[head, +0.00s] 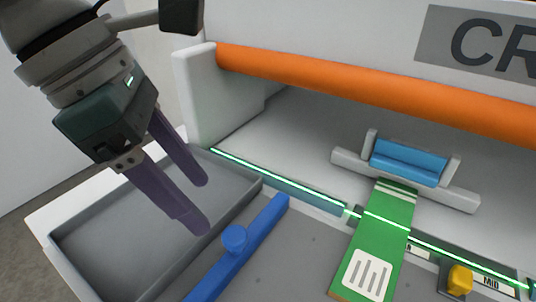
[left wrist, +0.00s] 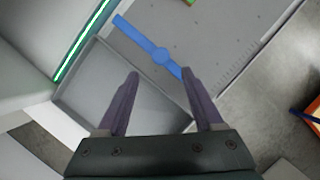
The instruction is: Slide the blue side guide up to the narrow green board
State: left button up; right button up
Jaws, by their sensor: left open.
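The blue side guide (head: 241,246) is a long bar with a round knob. It lies on the grey bed, left of the narrow green board (head: 385,235), with a clear gap between them. The board has a white label and reaches back under the machine opening. My left gripper (head: 204,205) is open and empty above the grey tray, left of the guide. In the left wrist view the guide (left wrist: 149,46) lies beyond my open fingers (left wrist: 160,75), and only a green corner (left wrist: 190,2) shows at the top edge. My right gripper is not in view.
The grey tray (head: 90,225) is empty and borders the bed on the left. A green light line (head: 280,182) crosses the bed. A yellow knob (head: 460,279) stands right of the board. A blue roller block (head: 408,162) and orange bar (head: 370,92) lie behind.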

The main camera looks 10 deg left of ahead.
aim_at(233, 234)
pick_arm(q)
jog(key=x, duration=0.7)
jog(key=shift+d+f, duration=0.2)
grip_shut()
dwell(1.1)
